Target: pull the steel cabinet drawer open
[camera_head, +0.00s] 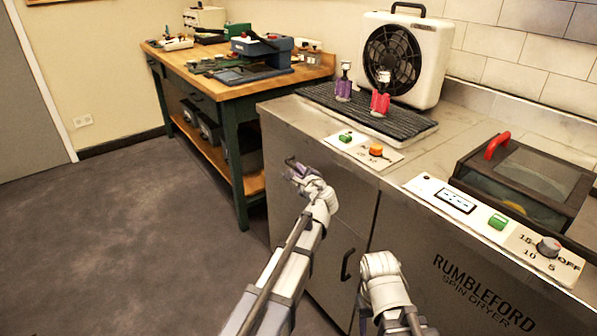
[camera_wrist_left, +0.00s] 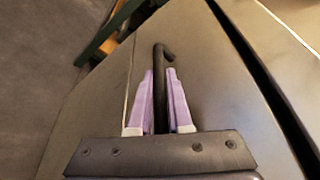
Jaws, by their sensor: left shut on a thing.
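The steel cabinet (camera_head: 300,132) stands under the worktop in the head view, with its grey front facing me. My left gripper (camera_head: 297,170) is at the upper part of this front. In the left wrist view, its two pale purple fingers (camera_wrist_left: 160,100) are shut around a black bar handle (camera_wrist_left: 160,58), whose hooked end sticks out past the fingertips. A grey steel panel (camera_wrist_left: 205,65) lies behind the handle, with a dark gap along its right side. I cannot tell how far the drawer stands out. My right arm shows at the bottom, but its gripper is not visible.
A lower black handle (camera_head: 347,265) sits on the cabinet front. The spin dryer (camera_head: 470,270) is on the right. Two small bottles stand on a dark ribbed mat (camera_head: 420,128) near a fan (camera_head: 405,55). A wooden workbench (camera_head: 225,88) stands behind. The floor at left is clear.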

